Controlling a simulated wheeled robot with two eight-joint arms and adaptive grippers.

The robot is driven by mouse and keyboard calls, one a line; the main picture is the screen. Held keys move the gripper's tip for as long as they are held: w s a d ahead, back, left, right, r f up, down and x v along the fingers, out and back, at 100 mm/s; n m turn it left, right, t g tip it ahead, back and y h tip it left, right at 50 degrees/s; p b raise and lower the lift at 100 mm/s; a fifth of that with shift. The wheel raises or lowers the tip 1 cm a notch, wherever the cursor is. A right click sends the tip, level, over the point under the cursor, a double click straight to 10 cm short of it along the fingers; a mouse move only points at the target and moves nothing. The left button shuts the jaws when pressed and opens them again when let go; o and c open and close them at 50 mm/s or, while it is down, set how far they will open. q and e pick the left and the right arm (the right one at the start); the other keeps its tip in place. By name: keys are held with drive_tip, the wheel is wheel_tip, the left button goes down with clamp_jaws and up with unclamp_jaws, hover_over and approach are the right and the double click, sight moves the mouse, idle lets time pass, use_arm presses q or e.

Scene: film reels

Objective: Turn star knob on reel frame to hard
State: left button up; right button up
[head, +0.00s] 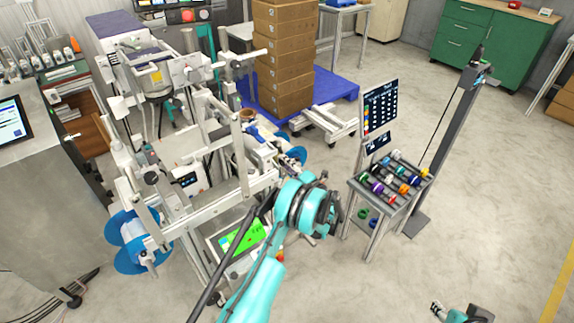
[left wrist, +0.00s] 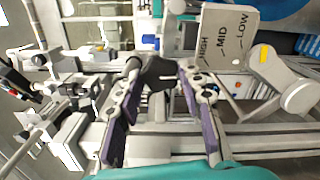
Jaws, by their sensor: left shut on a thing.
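The star knob (left wrist: 158,75) is a dark lobed knob in the middle of the left wrist view. My left gripper (left wrist: 160,70) has its two purple-padded fingers on either side of it and is shut on it. A pale scale plate (left wrist: 229,27) beside it reads HIGH, MID and LOW; no word "hard" is legible. The knob's pointing direction is unclear. In the head view, my teal left arm reaches to the right side of the grey reel frame (head: 240,192); its fingertips and the knob are hidden there. My right gripper (head: 438,309) is at the bottom edge, small, away from the frame.
Blue reels (head: 135,240) sit on the frame's left side. A small rack with coloured spools (head: 392,182) and a sign (head: 380,105) stand right of my left arm. Boxes (head: 284,60) are stacked on a blue pallet behind.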

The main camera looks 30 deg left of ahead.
use_arm(q)
drive_tip(key=shift+m, duration=8.5)
drive_tip(key=o, duration=1.1)
drive_tip(key=shift+o, duration=0.2)
